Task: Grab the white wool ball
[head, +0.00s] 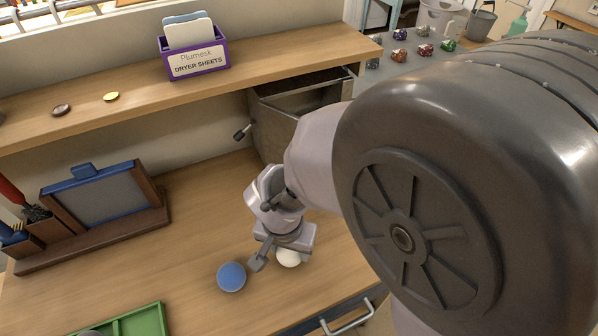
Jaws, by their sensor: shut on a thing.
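The white wool ball (288,258) is at the right part of the wooden counter, under my gripper (274,262). My gripper points down and is shut on the ball, with one finger showing at the ball's left side. The other finger and the upper part of the ball are hidden by the gripper body. I cannot tell whether the ball touches the counter.
A green tray (146,322) sits at the front left. A wooden organiser with a blue-framed panel (100,197) stands at the left. A purple dryer sheets box (195,62) is on the shelf above. The counter's middle is clear.

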